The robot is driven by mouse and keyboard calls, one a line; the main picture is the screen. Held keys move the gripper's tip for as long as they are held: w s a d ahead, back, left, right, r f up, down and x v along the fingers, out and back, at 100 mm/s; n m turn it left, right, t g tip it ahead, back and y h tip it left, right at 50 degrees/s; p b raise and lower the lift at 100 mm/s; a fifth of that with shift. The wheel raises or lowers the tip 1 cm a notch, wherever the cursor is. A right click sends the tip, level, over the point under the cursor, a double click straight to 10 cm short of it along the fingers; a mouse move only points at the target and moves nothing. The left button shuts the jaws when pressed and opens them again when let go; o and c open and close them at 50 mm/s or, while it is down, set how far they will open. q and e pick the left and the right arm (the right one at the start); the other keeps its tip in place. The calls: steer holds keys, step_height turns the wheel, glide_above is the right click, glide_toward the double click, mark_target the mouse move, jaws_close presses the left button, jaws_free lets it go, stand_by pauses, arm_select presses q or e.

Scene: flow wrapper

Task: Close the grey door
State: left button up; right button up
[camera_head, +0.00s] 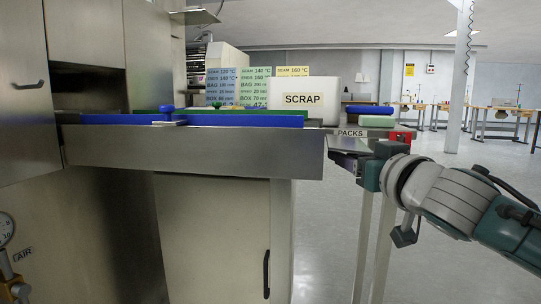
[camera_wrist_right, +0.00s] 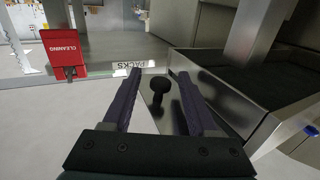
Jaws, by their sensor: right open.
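Two grey metal doors show in the head view, and I cannot tell which one the task means. One grey door (camera_head: 24,115) is at the upper left, with a black handle, beside a dark opening. The other grey door (camera_head: 215,235) is on the lower cabinet, with a black handle (camera_head: 266,273) near its right edge; it looks flush. My right gripper (camera_head: 345,148) is open beside the right end of the steel bench, apart from both handles. In the right wrist view a black knob (camera_wrist_right: 158,88) shows between its fingers (camera_wrist_right: 159,73), apparently untouched. My left gripper is out of view.
The steel bench (camera_head: 190,148) juts out above the lower door. Blue bars and a white SCRAP box (camera_head: 303,99) are on or behind it. Open floor lies to the right.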

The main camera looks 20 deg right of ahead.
jaws_close()
stand_by(0.3)
